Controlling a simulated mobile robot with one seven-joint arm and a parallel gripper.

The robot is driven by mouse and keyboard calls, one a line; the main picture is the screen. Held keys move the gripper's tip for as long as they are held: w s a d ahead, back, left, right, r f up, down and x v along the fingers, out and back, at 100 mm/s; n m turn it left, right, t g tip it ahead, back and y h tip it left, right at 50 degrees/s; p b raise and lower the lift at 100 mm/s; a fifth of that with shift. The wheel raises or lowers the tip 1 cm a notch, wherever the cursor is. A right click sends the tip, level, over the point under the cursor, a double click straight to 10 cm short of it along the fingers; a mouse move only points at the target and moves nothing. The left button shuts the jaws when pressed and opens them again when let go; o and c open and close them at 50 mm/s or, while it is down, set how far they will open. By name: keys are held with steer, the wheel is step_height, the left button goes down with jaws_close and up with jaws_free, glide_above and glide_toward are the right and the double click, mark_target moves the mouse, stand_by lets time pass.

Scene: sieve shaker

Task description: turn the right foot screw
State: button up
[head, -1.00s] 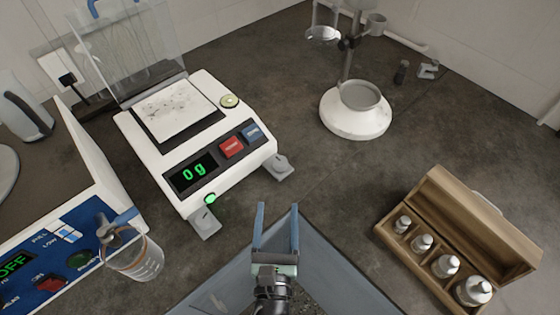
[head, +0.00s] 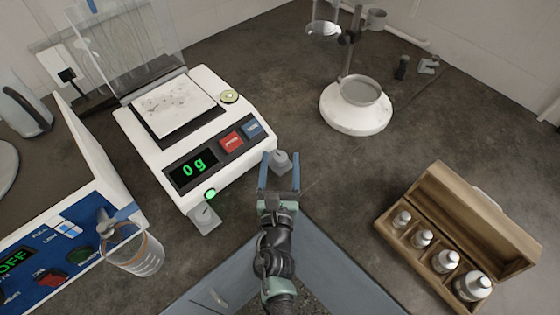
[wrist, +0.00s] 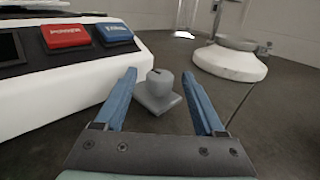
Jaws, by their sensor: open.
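The balance (head: 185,130) is white with a dark display reading "0 g". Its right foot screw (head: 281,159) is a grey knob on a foot plate at the right front corner. My gripper (head: 280,163) is open, with one blue finger on each side of the knob in the head view. In the wrist view the right foot screw (wrist: 160,84) stands upright beyond and between the two open fingers (wrist: 160,88); I cannot tell whether either touches it. The left foot screw (head: 206,213) sits at the left front corner.
The round bubble level (head: 229,97) is on the balance top. A blue control box (head: 60,240) and a jar (head: 138,255) stand at the left. A white-based stand (head: 356,118) is behind, and a wooden weight box (head: 455,225) is at the right. The counter between them is clear.

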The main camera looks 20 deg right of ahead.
jaws_close()
steer(key=shift+f+y+b, duration=0.25)
steer(key=shift+y+b, duration=0.05)
steer(key=shift+b, duration=0.8)
steer(key=shift+f+n+y+b, duration=0.1)
steer(key=shift+n+y+b, duration=0.25)
steer(key=shift+b, duration=0.4)
steer(key=n+t+y+b, duration=0.1)
steer(key=b, duration=0.4)
steer(key=shift+d+f+y, duration=0.1)
steer(key=shift+f+y, duration=0.05)
steer(key=shift+y, duration=0.2)
steer(key=y+b, duration=0.1)
steer(key=n+y+b, duration=0.1)
steer(key=b, duration=0.1)
steer(key=n+b, duration=0.1)
steer(key=b, duration=0.1)
steer(key=shift+s+d+r+t+y, duration=0.1)
steer(key=shift+d+r+t+y, duration=0.1)
steer(key=shift+r+t+y, duration=0.15)
steer(key=shift+n+y+b, duration=0.85)
steer(key=shift+y+b, duration=0.15)
steer(key=shift+y, duration=0.25)
steer(key=shift+r+n+y, duration=0.15)
steer(key=shift+n+y, duration=0.15)
steer(key=shift+y, duration=0.2)
